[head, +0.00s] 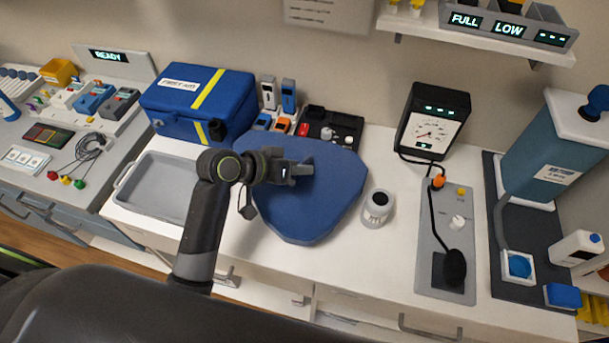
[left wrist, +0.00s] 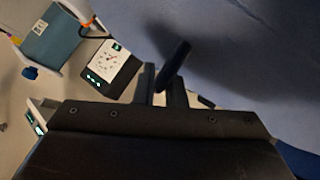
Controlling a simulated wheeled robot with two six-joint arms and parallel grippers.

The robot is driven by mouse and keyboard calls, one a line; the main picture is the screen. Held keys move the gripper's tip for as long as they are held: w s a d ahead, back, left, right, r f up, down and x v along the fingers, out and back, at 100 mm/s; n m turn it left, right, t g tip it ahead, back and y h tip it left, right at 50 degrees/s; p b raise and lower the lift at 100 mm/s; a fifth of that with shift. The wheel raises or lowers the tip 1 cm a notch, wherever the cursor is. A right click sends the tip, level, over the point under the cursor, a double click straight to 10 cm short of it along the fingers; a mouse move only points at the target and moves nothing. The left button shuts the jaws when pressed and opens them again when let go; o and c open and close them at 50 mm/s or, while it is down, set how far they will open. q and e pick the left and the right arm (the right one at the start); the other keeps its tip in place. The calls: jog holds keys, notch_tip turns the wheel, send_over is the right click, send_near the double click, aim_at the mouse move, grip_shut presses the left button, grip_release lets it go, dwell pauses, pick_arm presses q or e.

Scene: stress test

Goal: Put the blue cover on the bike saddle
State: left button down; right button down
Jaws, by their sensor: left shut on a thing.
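The blue cover (head: 330,205) is a broad, rounded dark-blue shape over the middle of the white counter. My left gripper (head: 300,171) is above the cover's middle in the head view. It is shut on a small dark part (left wrist: 173,66) that shows between the fingers in the left wrist view; I take this for part of the cover. The cover's blue surface (left wrist: 255,60) fills the right of that view. I cannot tell whether the cover rests on the counter or hangs just above it. No bike saddle can be made out for certain. My right gripper is not in view.
A blue first-aid case (head: 200,105) and a grey tray (head: 165,187) stand left of the cover. A white jar (head: 377,208), a dial gauge (head: 433,125) and a microphone panel (head: 446,240) stand to its right. Small devices line the wall behind it.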

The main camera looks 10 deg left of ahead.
aim_at(300, 177)
pick_arm(q)
jog(key=shift+f, duration=2)
jog(key=shift+w+f, duration=0.1)
jog(key=shift+f, duration=0.05)
jog(key=c, duration=1.5)
grip_release()
